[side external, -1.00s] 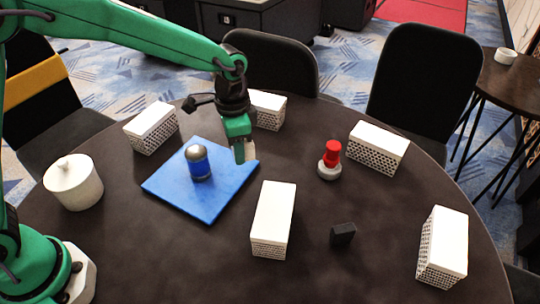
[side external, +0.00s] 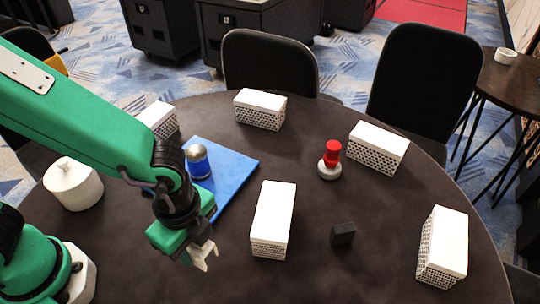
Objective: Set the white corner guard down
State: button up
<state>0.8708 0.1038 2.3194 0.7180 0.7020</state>
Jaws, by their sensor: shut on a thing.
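The white corner guard (side external: 207,254) is a small angled piece at the tip of my gripper (side external: 192,254). My gripper is shut on it, at the left front part of the dark round table (side external: 330,274). It is left of the nearest white perforated box, with a gap between. I cannot tell whether the guard touches the table or hangs just above it. The green jaws hide part of it.
A blue board (side external: 238,172) bears a blue cylinder with a metallic dome (side external: 198,162). Several white perforated boxes (side external: 272,218) stand around the table. A red-topped piece (side external: 331,158), a black block (side external: 343,235) and a white lidded pot (side external: 73,184) also stand there.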

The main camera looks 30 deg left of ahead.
jog(key=shift+f, duration=4)
jog(key=shift+f, duration=0.1)
jog(key=o, duration=1)
jog(key=shift+r, duration=6.15)
